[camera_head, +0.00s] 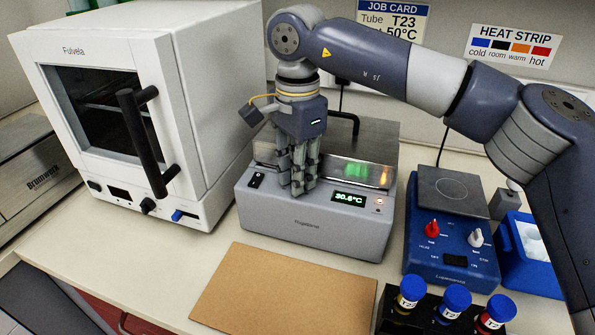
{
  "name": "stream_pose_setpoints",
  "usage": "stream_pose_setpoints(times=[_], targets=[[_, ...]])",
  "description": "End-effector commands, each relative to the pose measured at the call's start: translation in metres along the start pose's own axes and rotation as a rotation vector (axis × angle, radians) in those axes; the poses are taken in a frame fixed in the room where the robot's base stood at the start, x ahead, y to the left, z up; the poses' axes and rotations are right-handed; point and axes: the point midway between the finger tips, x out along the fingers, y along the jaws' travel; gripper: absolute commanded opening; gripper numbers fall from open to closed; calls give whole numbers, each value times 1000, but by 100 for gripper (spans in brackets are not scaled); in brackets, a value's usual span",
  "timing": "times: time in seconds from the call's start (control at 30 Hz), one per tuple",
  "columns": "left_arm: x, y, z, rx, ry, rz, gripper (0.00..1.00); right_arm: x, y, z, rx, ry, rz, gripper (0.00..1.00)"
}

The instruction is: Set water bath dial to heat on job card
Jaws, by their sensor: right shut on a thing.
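The water bath (315,232) is a grey box with a clear lid and a lit green display (350,198) that reads about 30.6°C. My right gripper (298,188) comes down from above onto its front panel, between the black switch (257,180) and the display. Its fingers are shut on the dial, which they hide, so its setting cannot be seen. The job card (393,20) on the back wall reads Tube T23 and 50°C; its top and part of its left are cut off or covered by my arm. My left gripper is out of view.
A white oven (190,110) stands left. A blue hotplate stirrer (440,235) with red and white knobs stands right, beside a blue ice box (530,270). A rack (395,318) of blue-capped tubes is front right. A brown board (285,295) lies clear in front. A heat strip (512,45) hangs on the wall.

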Motion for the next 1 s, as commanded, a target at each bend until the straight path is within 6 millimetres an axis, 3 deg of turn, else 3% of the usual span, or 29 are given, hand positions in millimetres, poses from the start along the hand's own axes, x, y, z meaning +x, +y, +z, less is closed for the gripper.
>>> stream_pose_setpoints(times=[0.6,1.0], targets=[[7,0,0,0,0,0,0,1,0,0,580,0,-1,0],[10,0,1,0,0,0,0,0,0,0,859,1,-1,0]])
